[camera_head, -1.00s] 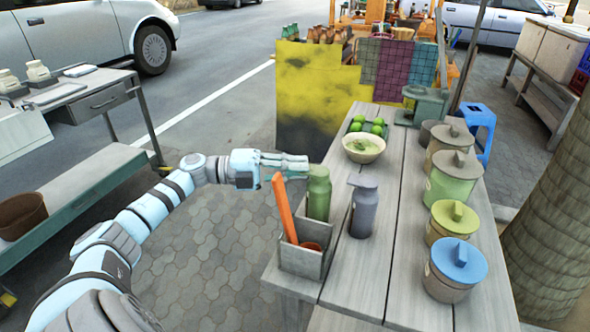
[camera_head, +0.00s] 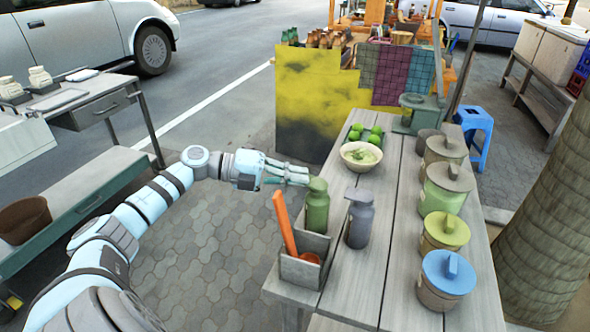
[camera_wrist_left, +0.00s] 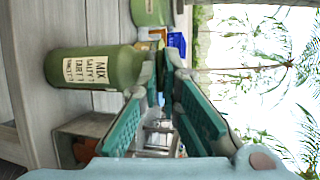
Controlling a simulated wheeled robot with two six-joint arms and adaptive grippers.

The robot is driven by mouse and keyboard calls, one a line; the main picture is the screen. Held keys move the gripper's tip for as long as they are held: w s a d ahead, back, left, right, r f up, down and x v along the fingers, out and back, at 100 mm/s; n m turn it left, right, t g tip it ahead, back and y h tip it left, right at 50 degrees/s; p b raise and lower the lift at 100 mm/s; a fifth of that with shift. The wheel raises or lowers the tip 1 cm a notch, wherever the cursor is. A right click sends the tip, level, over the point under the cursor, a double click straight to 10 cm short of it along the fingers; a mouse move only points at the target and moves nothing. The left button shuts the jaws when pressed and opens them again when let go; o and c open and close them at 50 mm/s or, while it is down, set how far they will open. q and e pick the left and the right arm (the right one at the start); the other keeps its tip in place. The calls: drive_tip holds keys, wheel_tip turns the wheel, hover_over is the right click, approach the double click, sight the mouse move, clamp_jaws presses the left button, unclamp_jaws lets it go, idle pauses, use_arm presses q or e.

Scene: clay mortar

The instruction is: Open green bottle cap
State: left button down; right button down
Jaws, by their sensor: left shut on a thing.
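The green bottle (camera_head: 317,211) stands upright on the wooden table near its left edge, behind a small grey box. Its cap (camera_head: 318,184) is on top, next to my left fingertips. My left gripper (camera_head: 306,177) reaches in from the left at cap height. In the left wrist view the bottle (camera_wrist_left: 95,68) lies sideways in the picture, with a printed label. There the teal fingers (camera_wrist_left: 166,72) are closed at the cap (camera_wrist_left: 148,74), which they partly hide. My right gripper is not in view.
A grey bottle (camera_head: 360,222) stands close to the right of the green one. The grey box (camera_head: 302,270) holds an orange-handled tool. A bowl (camera_head: 361,156) and limes are behind. Lidded jars (camera_head: 446,280) line the right side. Open paving lies left of the table.

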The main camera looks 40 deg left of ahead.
sight(326, 189)
use_arm(q)
drive_tip(key=d+r+g+y+p, duration=0.1)
drive_tip(key=r+y+p, duration=0.1)
drive_tip(key=p, duration=0.3)
drive_tip(key=w+d+r+m+g+y+p, duration=0.1)
drive_tip(key=y+p, duration=0.2)
drive_tip(key=p, duration=0.3)
drive_tip(key=d+r+m+g+y+p, duration=0.1)
drive_tip(key=r+g+y+p, duration=0.1)
drive_tip(key=p, duration=0.3)
drive_tip(key=shift+w+d+r, duration=0.15)
drive_tip(key=shift+d+r, duration=0.2)
drive_tip(key=shift+d, duration=0.05)
drive_tip(key=shift+w+d+y+p, duration=0.1)
drive_tip(key=shift+d+y+p, duration=0.15)
drive_tip(key=shift+y+p, duration=0.3)
drive_tip(key=shift+w+d+m+g+y, duration=0.15)
drive_tip(key=shift+d+m+g+y, duration=0.15)
drive_tip(key=shift+y, duration=0.15)
drive_tip(key=shift+d+y, duration=0.2)
drive_tip(key=shift+y, duration=0.2)
drive_tip(key=shift+w+d+f+m+g+y+b, duration=0.15)
drive_tip(key=shift+d+g+y+b, duration=0.15)
drive_tip(key=shift+b, duration=0.2)
drive_tip(key=shift+w+d+m+g+y+b, duration=0.1)
drive_tip(key=shift+d+m+y+b, duration=0.1)
drive_tip(key=shift+y+b, duration=0.25)
drive_tip(key=shift+d+y+b, duration=0.25)
drive_tip(key=shift+y+b, duration=0.2)
drive_tip(key=shift+b, duration=0.15)
